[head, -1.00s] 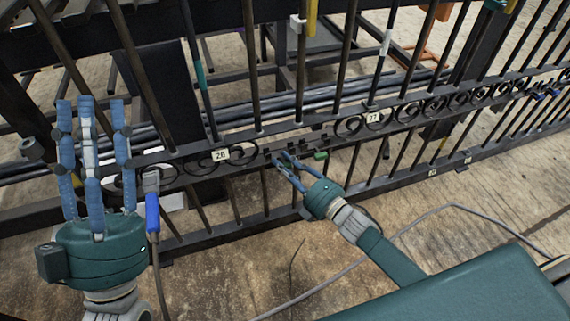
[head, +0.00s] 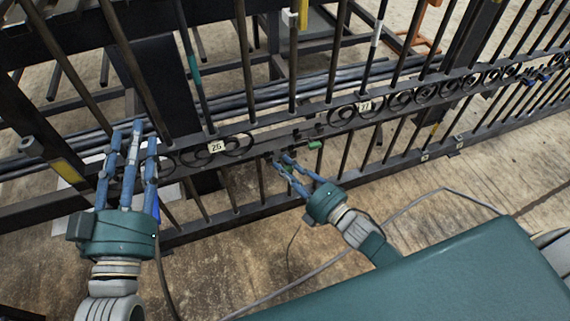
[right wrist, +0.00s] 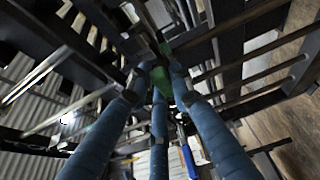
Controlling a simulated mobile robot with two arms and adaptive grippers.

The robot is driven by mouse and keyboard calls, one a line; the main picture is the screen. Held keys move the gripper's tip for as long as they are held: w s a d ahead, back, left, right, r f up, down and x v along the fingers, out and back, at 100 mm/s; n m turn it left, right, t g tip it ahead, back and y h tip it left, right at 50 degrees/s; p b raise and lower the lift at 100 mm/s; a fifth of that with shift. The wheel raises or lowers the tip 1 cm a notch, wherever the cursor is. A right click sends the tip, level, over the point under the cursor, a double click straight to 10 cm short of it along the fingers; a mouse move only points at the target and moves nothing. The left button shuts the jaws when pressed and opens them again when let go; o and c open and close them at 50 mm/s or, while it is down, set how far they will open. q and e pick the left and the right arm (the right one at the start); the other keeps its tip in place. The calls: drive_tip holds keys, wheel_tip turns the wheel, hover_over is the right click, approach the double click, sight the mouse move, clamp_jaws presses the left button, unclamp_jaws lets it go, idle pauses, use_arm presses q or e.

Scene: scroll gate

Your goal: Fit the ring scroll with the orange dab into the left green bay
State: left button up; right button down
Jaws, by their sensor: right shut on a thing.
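A dark metal gate carries a row of scrolls along its rail (head: 240,135). A green piece (head: 316,145) sits on the rail, just right of a gap. My right gripper (head: 283,163) is at the lower edge of that gap, left of the green piece. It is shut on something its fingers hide. The right wrist view shows a green patch (right wrist: 160,80) by the fingertips; I cannot tell whether it is held. No orange dab can be made out on any scroll. My left gripper (head: 134,135) is open, fingers spread, by the rail left of label 26 (head: 216,147).
Label 27 (head: 365,106) marks the rail farther right. Upright bars rise closely above and below the rail. A blue-handled thing (head: 156,208) is partly hidden behind my left gripper. A grey cable (head: 440,192) lies on the floor.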

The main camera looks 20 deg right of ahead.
drive_tip(key=c, duration=1.8)
unclamp_jaws()
drive_tip(key=shift+o, duration=0.2)
drive_tip(key=v, duration=1.2)
